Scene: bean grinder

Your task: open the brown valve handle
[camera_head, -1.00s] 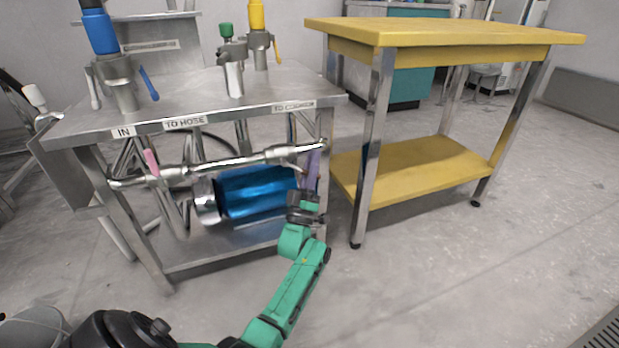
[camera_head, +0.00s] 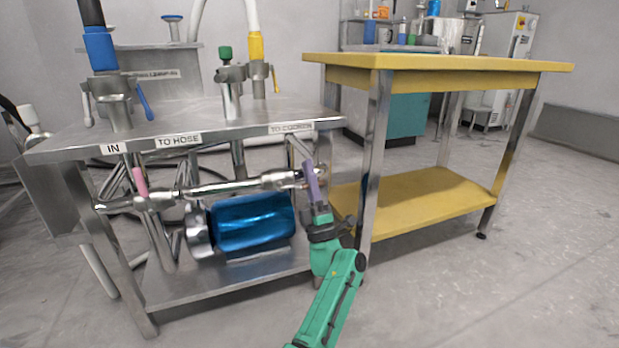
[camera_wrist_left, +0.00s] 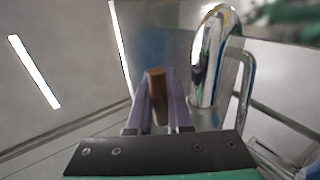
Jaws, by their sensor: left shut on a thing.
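The brown valve handle (camera_wrist_left: 158,96) shows in the left wrist view, upright between the two purple fingers of my left gripper (camera_wrist_left: 159,110). The gripper is shut on it. In the head view my left gripper (camera_head: 312,184) is at the right end of the metal pipe (camera_head: 235,188), under the steel table's front right corner. Its fingers point up and lean a little left. The brown handle cannot be made out in the head view, where the fingers cover that spot. My right gripper is in neither view.
A blue cylinder (camera_head: 252,222) lies below the pipe, left of my gripper. A pink handle (camera_head: 139,181) is at the pipe's left. The steel table (camera_head: 240,112) is above; the yellow table (camera_head: 425,67) stands close on the right. The floor in front is clear.

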